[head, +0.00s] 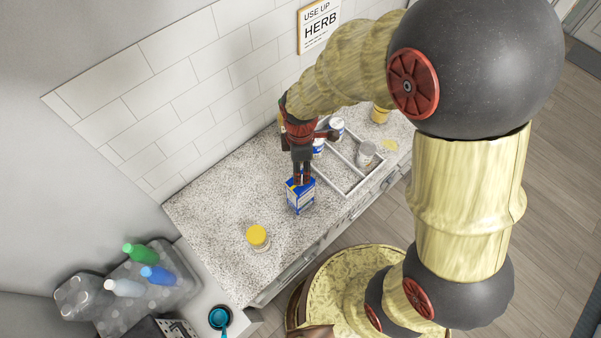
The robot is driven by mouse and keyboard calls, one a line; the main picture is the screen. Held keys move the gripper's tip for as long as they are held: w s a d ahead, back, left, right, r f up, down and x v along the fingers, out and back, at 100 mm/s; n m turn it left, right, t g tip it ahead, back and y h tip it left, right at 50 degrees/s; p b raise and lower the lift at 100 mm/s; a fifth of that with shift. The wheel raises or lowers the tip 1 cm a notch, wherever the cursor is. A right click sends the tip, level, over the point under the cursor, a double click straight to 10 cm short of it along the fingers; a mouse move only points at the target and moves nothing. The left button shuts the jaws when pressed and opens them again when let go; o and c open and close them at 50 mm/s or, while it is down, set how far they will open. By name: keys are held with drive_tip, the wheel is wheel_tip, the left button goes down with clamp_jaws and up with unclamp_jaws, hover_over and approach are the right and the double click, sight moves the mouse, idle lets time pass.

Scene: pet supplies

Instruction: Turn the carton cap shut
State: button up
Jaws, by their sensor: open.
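A blue and white carton (300,197) stands upright on the speckled counter (215,210). My gripper (301,178) points down at the carton's top, with its dark fingers open there. The fingers cover most of the top, so the cap is hidden. I cannot tell whether the fingers touch the cap or only stand around it.
A white divided tray (352,186) with cans (366,151) lies to the right. A grey rack with bottles (160,275) and a blue scoop (219,317) are at lower left. The counter's left part is clear.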

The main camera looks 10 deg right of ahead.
wheel_tip(320, 180, down, 6)
drive_tip(key=shift+r, duration=0.15)
drive_tip(key=shift+c, duration=1.4)
drive_tip(key=c, duration=0.7)
clamp_jaws()
